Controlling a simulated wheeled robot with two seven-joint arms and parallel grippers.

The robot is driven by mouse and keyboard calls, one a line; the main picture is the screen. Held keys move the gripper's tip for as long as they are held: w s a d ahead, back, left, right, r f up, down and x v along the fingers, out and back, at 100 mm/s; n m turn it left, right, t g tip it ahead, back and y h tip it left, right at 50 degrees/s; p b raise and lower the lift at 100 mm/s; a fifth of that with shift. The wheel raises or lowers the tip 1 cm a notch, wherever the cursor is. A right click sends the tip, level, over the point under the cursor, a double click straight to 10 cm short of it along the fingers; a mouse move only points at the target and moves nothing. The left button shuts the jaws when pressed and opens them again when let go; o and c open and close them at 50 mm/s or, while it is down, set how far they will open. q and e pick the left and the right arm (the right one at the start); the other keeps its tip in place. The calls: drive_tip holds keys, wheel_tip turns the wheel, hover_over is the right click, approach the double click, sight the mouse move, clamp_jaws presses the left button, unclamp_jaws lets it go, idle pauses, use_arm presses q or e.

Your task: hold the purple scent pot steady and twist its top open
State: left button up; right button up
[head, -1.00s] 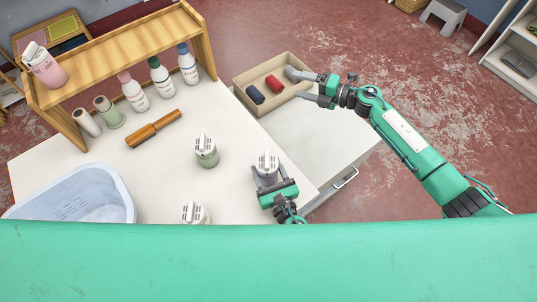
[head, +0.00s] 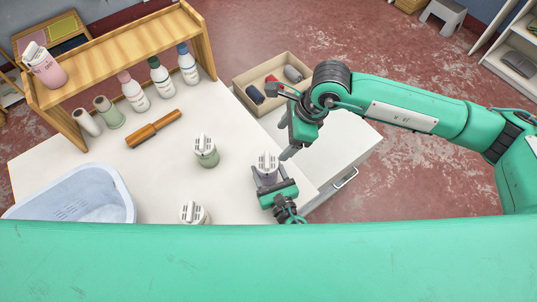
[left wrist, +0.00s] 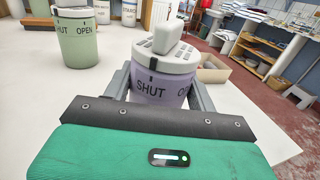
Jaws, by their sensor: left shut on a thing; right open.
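The purple scent pot (head: 268,178) stands upright at the right front of the white table. Its white slotted top with a raised grip bar (head: 267,160) is on; in the left wrist view the purple body (left wrist: 158,88) reads SHUT and OPEN, and the top's dark mark is above SHUT. My left gripper (head: 268,174) is shut around the pot's body, a finger on each side. My right gripper (head: 283,122) is open and empty, beyond the pot and slightly right, its fingers apart and clear of the top.
A green pot (head: 206,155) and another white-topped pot (head: 194,213) stand to the left. A cardboard box (head: 246,84) with rolls sits behind. A wooden roller (head: 154,129), pale tub (head: 78,197) and wooden shelf (head: 115,57) with bottles occupy the table's left.

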sight(267, 159)
drive_tip(key=x, duration=1)
drive_tip(key=shift+a+f, duration=0.25)
drive_tip(key=shift+f, duration=0.05)
drive_tip(key=c, duration=1)
drive_tip(key=shift+n, duration=0.4)
drive_tip(key=n+g, duration=0.1)
drive_tip(key=n, duration=0.1)
drive_tip(key=shift+w+n, duration=0.1)
drive_tip(key=shift+n, duration=0.2)
drive_tip(key=n+g, duration=0.1)
drive_tip(key=n, duration=0.2)
drive_tip(key=shift+n+g+h, duration=0.3)
drive_tip(key=shift+n+h, duration=0.1)
drive_tip(key=n+g+h, duration=0.1)
drive_tip(key=n, duration=0.2)
drive_tip(key=n+h, duration=0.1)
drive_tip(key=n, duration=0.2)
drive_tip(key=shift+w+a+n+g, duration=0.1)
drive_tip(key=shift+a+n+g, duration=0.05)
drive_tip(key=shift+n+g, duration=0.25)
